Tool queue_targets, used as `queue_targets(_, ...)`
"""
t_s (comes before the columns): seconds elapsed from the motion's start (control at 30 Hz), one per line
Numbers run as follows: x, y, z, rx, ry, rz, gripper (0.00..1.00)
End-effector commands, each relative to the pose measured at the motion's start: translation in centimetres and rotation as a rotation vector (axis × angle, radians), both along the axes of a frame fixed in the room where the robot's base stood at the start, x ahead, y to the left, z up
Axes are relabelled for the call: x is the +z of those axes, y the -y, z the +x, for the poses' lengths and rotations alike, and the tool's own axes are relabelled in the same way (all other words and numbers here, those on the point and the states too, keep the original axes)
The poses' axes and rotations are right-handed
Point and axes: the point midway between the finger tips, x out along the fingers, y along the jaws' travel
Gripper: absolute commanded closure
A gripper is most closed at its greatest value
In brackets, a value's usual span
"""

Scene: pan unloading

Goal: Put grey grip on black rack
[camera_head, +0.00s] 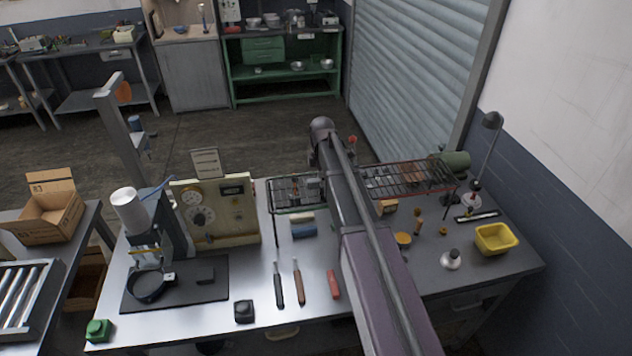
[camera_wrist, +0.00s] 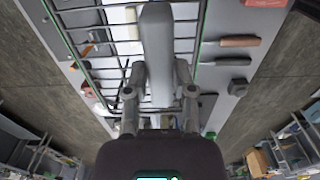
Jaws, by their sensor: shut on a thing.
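The grey grip (camera_wrist: 157,50) is a long pale-grey piece in the wrist view. My gripper (camera_wrist: 158,92) is shut on it, one finger on each side. The grip is over the wires of the black rack (camera_wrist: 197,50), and I cannot tell whether it touches them. In the head view the black rack (camera_head: 272,208) stands left of my arm on the bench, with its right part hidden behind the arm. My gripper is mostly hidden there too.
A rack with red edges (camera_head: 410,192) stands right of my arm. A panel with dials (camera_head: 215,212) stands close on the left. A black-handled tool (camera_head: 278,286), a brown-handled tool (camera_head: 297,282) and a red one (camera_head: 333,285) lie in front. A yellow bin (camera_head: 495,239) is at right.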

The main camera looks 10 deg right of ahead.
Motion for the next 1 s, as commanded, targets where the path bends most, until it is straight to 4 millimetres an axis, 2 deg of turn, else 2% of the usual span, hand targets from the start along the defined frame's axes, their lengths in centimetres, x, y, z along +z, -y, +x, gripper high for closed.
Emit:
queue_targets(0.03, -0.1, -0.2, 1.1, 0.0, 0.0, 0.0, 1.0)
queue_targets(0.2, -0.2, -0.4, 2.3, 0.0, 0.0, 0.0, 1.0)
queue_targets(0.6, -0.2, -0.5, 2.4, 0.0, 0.0, 0.0, 1.0)
queue_targets(0.8, -0.4, -0.8, 3.9, 0.0, 0.0, 0.0, 1.0)
queue_targets(1.0, -2.4, -0.8, 3.6, 0.0, 0.0, 0.0, 1.0)
